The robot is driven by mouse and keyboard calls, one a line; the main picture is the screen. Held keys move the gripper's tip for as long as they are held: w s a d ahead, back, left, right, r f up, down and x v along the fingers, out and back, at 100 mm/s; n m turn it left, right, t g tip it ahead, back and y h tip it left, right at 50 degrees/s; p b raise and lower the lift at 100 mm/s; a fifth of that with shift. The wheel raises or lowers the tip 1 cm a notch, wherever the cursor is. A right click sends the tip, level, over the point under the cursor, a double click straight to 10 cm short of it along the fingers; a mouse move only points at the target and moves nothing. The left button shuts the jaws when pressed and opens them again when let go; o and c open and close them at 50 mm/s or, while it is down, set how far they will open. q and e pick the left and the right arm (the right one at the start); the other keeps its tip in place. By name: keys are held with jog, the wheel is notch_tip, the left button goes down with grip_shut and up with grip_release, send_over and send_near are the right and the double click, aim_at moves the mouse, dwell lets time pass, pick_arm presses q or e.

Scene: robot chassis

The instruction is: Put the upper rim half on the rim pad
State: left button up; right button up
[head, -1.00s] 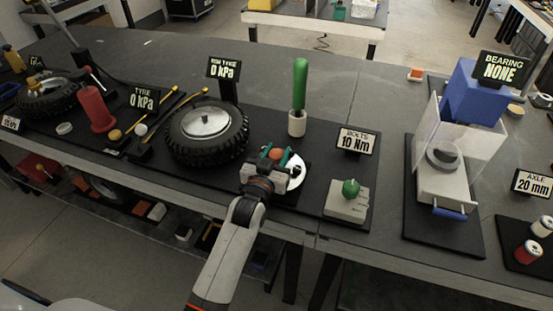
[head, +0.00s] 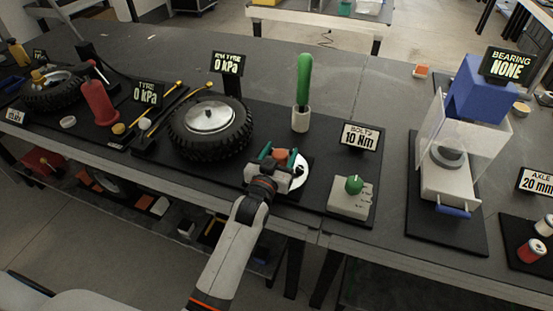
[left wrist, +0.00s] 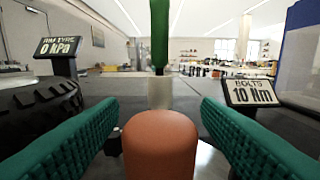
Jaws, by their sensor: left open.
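A pale metal disc (head: 298,170) with an orange knob (head: 280,154) lies on a black mat at the bench's front. It looks like the upper rim half, though most of it is hidden by my gripper. My left gripper (head: 279,155) is open at the disc, its two teal fingers on either side of the knob. In the left wrist view the orange knob (left wrist: 160,147) stands between the spread fingers, with a gap on each side. I cannot tell which surface is the rim pad. My right gripper is out of view.
A black tyre (head: 210,129) with a silver disc lies left of my gripper. A green-handled tool (head: 304,80) stands upright in a white holder behind it. A grey block with a green knob (head: 354,185) and the bolts sign (head: 360,136) are to the right.

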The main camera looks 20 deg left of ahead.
pick_arm(q)
jog(key=shift+s, duration=0.35)
jog(key=s, duration=1.1)
jog(key=shift+s+a+r, duration=0.1)
jog(key=shift+s+a, duration=0.05)
jog(key=shift+a, duration=0.1)
